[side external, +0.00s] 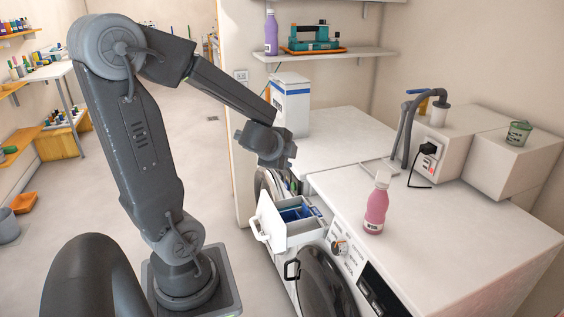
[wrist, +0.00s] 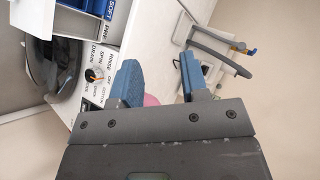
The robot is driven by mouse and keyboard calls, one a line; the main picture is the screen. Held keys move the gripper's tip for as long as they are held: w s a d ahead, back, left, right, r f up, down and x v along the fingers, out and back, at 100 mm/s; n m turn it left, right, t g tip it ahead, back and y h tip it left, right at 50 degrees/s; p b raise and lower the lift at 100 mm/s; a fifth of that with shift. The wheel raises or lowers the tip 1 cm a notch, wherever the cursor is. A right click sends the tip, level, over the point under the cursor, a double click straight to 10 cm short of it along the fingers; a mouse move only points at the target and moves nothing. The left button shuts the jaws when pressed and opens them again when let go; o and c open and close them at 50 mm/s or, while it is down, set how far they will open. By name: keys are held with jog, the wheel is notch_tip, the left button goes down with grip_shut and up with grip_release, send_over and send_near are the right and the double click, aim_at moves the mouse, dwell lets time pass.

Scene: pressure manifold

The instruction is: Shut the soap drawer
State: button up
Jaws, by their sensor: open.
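The white soap drawer (side external: 287,238) stands pulled out from the front of the washing machine (side external: 440,240) in the side view. Its white handle (side external: 258,229) faces left, and blue compartments show inside it. Part of the drawer also shows at the top left of the wrist view (wrist: 58,22), with blue and white labels reading SOFT and PRE. My gripper (side external: 288,182) is above and behind the drawer, apart from its front. In the wrist view its two blue fingers (wrist: 160,80) are spread with nothing held between them.
A pink bottle (side external: 376,207) stands on the machine top near the drawer. The round door (side external: 322,285) and control knob (side external: 338,248) are below and right of the drawer. A white box (side external: 290,105) stands behind my gripper. Open floor (side external: 205,150) lies to the left.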

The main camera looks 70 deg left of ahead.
jog(key=m+g+h, duration=0.6)
jog(key=m+h, duration=0.1)
jog(key=m, duration=0.2)
send_near(255, 229)
jog(key=f, duration=0.3)
jog(key=w+f, duration=0.1)
jog(key=f, duration=0.4)
jog(key=shift+w+f, duration=0.2)
jog(key=shift+f, duration=0.15)
jog(key=shift+c, duration=0.3)
grip_shut()
